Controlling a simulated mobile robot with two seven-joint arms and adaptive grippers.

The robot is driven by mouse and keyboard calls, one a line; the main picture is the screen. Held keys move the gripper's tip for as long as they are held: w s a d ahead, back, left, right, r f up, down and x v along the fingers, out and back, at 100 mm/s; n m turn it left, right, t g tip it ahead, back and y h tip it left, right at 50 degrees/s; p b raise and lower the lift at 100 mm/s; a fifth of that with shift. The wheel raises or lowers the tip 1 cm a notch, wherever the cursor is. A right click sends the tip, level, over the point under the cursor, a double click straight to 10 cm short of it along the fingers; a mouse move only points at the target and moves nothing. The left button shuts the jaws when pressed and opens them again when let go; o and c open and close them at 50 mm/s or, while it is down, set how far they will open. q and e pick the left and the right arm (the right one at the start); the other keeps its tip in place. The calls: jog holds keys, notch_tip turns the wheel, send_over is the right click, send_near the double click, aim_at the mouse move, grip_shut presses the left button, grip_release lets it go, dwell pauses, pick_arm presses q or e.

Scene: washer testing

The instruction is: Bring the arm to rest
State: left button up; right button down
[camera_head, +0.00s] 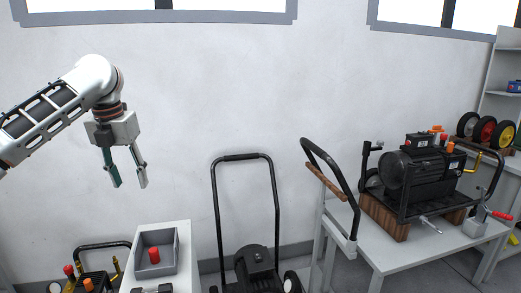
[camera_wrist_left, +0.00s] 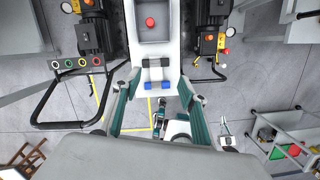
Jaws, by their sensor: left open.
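My left gripper (camera_head: 128,181) hangs from the arm at the upper left in the head view, pointing down. Its two fingers are apart with nothing between them. It is in the air above a small white table (camera_head: 175,236) and a grey bin (camera_head: 173,236). In the left wrist view, the gripper's fingers (camera_wrist_left: 157,118) frame the near end of the white table and the floor. A red-topped object (camera_head: 154,255) sits inside the bin; it shows in the left wrist view as a red disc (camera_wrist_left: 150,22). My right gripper is not in view.
A black machine (camera_head: 420,168) on wooden blocks stands on a white table (camera_head: 375,245) at the right. A black handle frame (camera_head: 243,158) rises at the middle. Wheels (camera_head: 485,130) sit at the far right. The wall area right of my gripper is clear.

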pick_arm(q)
jog(key=s+d+f+n+t+h, duration=0.1)
jog(key=s+d+f+n+h, duration=0.15)
jog(key=d+f+n, duration=0.8)
jog(key=s+d+f+m+h, duration=0.1)
jog(key=s+d+f, duration=0.3)
jog(key=f, duration=1.3)
jog(key=s+d+f+n+t+h, duration=0.15)
jog(key=d+f+n, duration=0.5)
jog(key=f, duration=0.75)
jog(key=s+d+f+n+t+b, duration=0.1)
jog(key=s+d+f+n+t, duration=0.15)
jog(key=s+f+n, duration=0.75)
jog(key=s+a+n+t+y, duration=0.1)
jog(key=s+a+n, duration=0.2)
jog(key=s+a, duration=0.2)
jog(key=s+a+n+t+y, duration=0.1)
jog(key=s+a, duration=0.4)
jog(key=s, duration=0.5)
jog(key=shift+s+f+n+t+b, duration=0.2)
jog(key=shift+f+n+t+b, duration=0.25)
jog(key=shift+n+t, duration=0.4)
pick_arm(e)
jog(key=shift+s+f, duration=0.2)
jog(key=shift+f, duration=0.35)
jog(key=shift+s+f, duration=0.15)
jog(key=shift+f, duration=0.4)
